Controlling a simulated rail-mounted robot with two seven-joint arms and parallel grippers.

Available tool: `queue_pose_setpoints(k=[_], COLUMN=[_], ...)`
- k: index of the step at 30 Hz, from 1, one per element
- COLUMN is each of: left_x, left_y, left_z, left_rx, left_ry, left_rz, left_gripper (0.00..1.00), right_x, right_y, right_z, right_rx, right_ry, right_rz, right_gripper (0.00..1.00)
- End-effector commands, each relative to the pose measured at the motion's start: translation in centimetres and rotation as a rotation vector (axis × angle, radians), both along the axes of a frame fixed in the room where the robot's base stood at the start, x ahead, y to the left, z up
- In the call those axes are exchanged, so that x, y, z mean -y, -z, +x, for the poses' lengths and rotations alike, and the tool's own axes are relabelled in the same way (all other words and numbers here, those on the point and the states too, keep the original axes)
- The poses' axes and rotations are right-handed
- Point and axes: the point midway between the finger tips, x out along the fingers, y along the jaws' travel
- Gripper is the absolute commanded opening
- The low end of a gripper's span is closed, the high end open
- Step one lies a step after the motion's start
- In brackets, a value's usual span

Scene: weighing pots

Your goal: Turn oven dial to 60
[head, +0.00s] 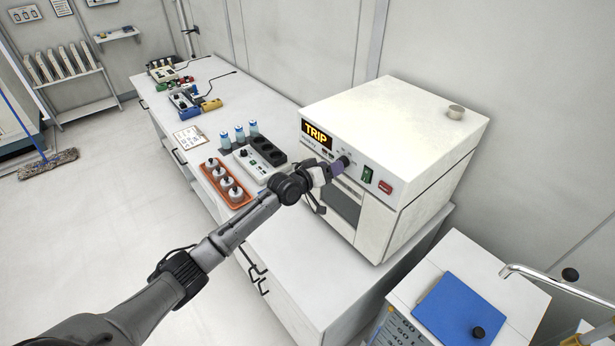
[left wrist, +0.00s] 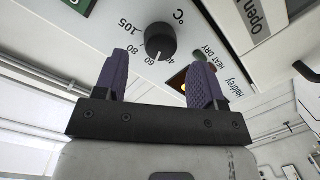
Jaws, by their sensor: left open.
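The white oven (head: 425,135) stands on the bench with its display (head: 316,135) reading TRIP. My left gripper (head: 337,168) is at the oven's front panel. In the left wrist view, its purple fingers (left wrist: 161,62) are open, one to each side just below the dial, and hold nothing. My right gripper is not in view.
An orange tray of several small pots (head: 243,201), a black-topped block (head: 258,151) and blue-capped bottles (head: 239,134) stand left of the oven. A green switch (head: 367,174) is right of the dial. A blue lid (head: 462,308) lies at lower right.

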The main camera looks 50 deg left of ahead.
Motion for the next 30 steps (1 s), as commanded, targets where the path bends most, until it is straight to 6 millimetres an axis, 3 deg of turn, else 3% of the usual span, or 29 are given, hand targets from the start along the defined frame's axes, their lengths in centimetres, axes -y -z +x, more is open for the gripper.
queue_pose_setpoints(k=[6, 15, 21, 30], left_x=[-0.4, -0.8, -0.9, -1.0], left_y=[-0.3, -0.8, -1.0, -1.1], left_z=[-4.3, -8.7, -10.1, -10.4], left_rx=[-0.003, -0.002, -0.002, -0.001], left_ry=[0.001, 0.000, 0.000, 0.000], left_rz=[0.002, 0.001, 0.000, 0.000], left_gripper=[0.64, 0.64, 0.64, 0.64], right_x=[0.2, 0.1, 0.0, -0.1], right_y=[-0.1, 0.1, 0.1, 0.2], right_z=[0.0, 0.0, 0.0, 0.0], right_rx=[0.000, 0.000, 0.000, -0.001], right_ry=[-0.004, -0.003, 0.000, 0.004], right_rz=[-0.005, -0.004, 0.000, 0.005], right_gripper=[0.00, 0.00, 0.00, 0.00])
